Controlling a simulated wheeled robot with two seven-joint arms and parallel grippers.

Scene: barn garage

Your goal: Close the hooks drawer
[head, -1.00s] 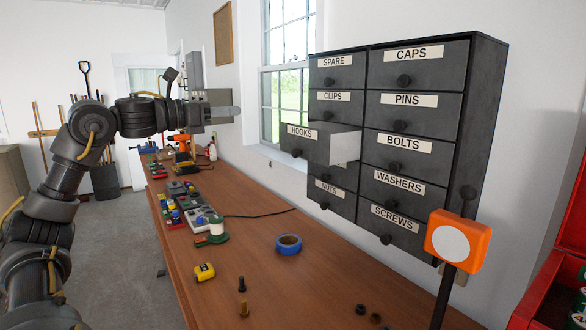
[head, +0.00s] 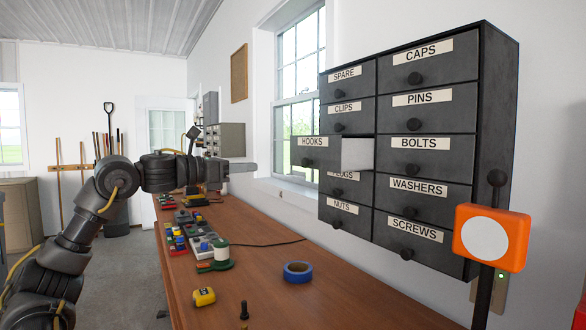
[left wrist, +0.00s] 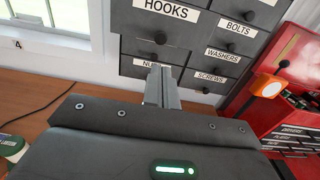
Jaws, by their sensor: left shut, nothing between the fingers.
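The hooks drawer (head: 322,160) is a dark grey drawer with a white label and a round knob. It stands pulled out from the wall cabinet (head: 497,130), and its pale side shows. In the left wrist view the hooks drawer (left wrist: 152,32) is at the top, facing me. My left gripper (head: 252,167) is shut and empty, its fingers pointing right, left of the drawer front and slightly below its knob in the picture, with a gap between. In the left wrist view the fingers (left wrist: 161,85) appear below the knob. My right gripper is not in view.
The wooden bench (head: 250,285) runs below the cabinet, with blue tape (head: 297,271), a yellow item (head: 204,296) and several small items. An orange block with a white disc (head: 517,240) stands on a dark post at right. A red toolbox (left wrist: 292,110) is at right in the wrist view.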

